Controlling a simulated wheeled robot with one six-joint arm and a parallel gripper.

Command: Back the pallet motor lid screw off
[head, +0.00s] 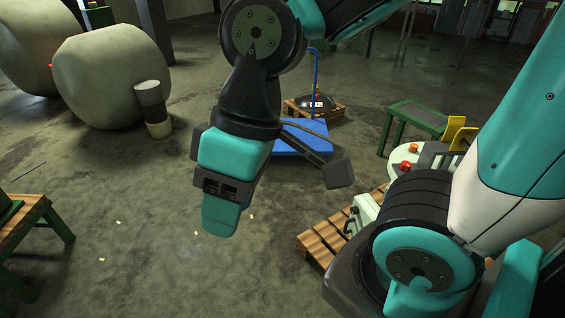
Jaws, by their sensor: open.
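A dark domed part (318,102) with a small white label sits on a small wooden pallet (331,115) at the back centre; it looks like the motor lid, but I cannot be sure. No screw on it can be made out at this distance. My gripper (222,205) hangs in the middle foreground, pointing down, open, with nothing seen in it. It is well apart from the domed part and nearer to me.
A blue platform (290,146) with an upright pole stands behind my gripper. A green table (417,117) and a pale machine with red buttons (404,167), by a wooden pallet (318,246), are at right. Large round tanks (110,75) stand at left, a wooden bench (22,222) lower left. Floor between is mostly clear.

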